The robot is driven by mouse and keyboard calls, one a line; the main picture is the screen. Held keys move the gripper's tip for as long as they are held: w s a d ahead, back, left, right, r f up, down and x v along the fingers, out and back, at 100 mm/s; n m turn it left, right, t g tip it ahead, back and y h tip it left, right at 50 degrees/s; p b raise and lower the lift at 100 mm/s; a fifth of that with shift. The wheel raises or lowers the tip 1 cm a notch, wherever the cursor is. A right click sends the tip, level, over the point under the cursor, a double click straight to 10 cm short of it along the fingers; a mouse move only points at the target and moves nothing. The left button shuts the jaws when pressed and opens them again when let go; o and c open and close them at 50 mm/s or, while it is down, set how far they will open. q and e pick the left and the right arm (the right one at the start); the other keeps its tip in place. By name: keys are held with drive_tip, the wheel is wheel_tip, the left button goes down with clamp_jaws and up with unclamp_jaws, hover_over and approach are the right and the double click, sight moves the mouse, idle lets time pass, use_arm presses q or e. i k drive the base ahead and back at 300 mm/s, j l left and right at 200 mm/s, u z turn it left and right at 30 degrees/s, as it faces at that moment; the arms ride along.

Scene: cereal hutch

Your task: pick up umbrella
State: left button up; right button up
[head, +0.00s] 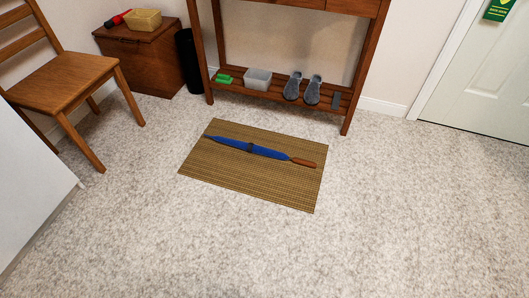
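A closed blue umbrella (250,147) with a brown handle and a dark strap around its middle lies flat on a tan woven mat (235,183). Its handle (304,162) points to the right and its thin dark tip to the left. The mat lies on the floor in the middle of the head view. Neither of my grippers shows in the head view.
A wooden console table (347,105) behind the mat holds grey shoes (312,90), a clear bin (258,78) and a green item (224,78) on its low shelf. A wooden chair (65,83) and chest (140,60) stand left. The carpet in front and right is clear.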

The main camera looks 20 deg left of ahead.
sight(250, 147)
drive_tip(key=u, duration=1.1)
drive_tip(key=z, duration=0.5)
drive_tip(key=i+z, duration=0.9)
drive_tip(key=k, duration=0.1)
